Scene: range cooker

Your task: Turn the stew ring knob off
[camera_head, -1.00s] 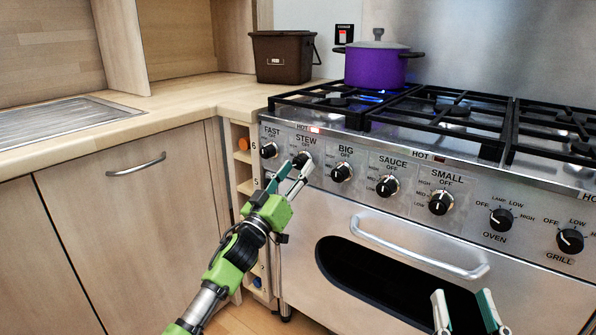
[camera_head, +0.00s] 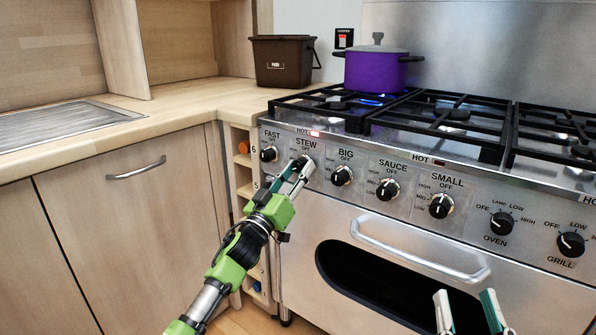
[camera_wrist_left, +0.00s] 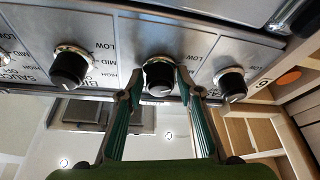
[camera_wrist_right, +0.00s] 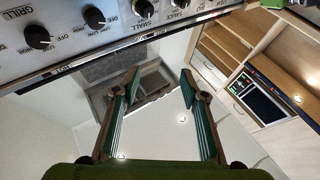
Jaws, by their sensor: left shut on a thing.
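The stew ring knob (camera_wrist_left: 159,78) is a black knob with a pale collar on the steel cooker panel, second from the left in the head view. My left gripper (camera_head: 301,168) is shut on it there and covers most of it. In the left wrist view the fingers (camera_wrist_left: 158,92) sit on either side of the knob. The knob's pointer is hidden, so I cannot read its setting. A purple pot (camera_head: 376,68) stands on the back left burner, with a blue flame (camera_head: 372,101) under it. My right gripper (camera_head: 470,310) is open and empty in front of the oven; its parted fingers also show in the right wrist view (camera_wrist_right: 160,80).
The fast knob (camera_head: 268,153) and the big knob (camera_head: 341,175) flank the stew knob closely. The oven handle (camera_head: 420,250) sticks out below the panel. A brown bin (camera_head: 283,61) stands on the worktop left of the cooker.

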